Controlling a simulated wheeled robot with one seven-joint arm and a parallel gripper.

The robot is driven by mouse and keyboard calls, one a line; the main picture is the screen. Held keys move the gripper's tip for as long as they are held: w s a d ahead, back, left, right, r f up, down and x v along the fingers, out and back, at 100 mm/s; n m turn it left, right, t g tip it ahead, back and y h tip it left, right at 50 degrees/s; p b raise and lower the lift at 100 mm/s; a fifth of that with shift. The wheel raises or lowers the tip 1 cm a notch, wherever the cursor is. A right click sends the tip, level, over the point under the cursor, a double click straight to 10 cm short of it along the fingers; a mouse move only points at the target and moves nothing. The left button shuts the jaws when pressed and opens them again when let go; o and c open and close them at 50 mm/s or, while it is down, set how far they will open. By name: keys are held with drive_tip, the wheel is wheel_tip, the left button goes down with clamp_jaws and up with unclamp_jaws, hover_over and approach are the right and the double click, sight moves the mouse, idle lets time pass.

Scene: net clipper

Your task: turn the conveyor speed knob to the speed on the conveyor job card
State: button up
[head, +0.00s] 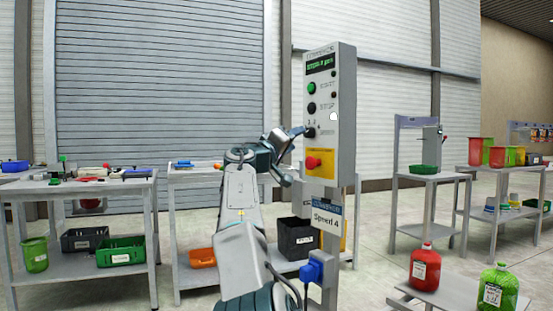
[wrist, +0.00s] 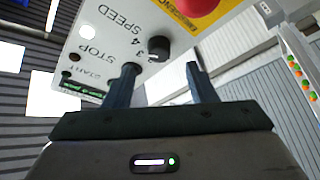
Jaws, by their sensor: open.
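The conveyor control box (head: 345,95) stands on a post, with a lit green display near its top. The black speed knob (head: 309,132) sits below the green START and black STOP buttons; it also shows in the wrist view (wrist: 159,49), beside the printed digits 3 and 4. I cannot tell its pointer setting. The job card (head: 326,219) below the box reads "Speed 4". My gripper (wrist: 161,68) is open, its fingers pointing at the panel. The knob shows between and beyond the fingertips, not gripped. The left finger partly covers the STOP button area.
A red emergency button (head: 313,162) on a yellow plate sits just below the knob, close to my gripper; it also shows in the wrist view (wrist: 196,6). Workbenches with bins stand left and right. A low table with red and green jugs (head: 424,268) is front right.

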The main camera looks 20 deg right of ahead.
drive_tip(key=b+v, duration=0.2)
drive_tip(key=v, duration=0.6)
drive_tip(key=shift+a, duration=0.1)
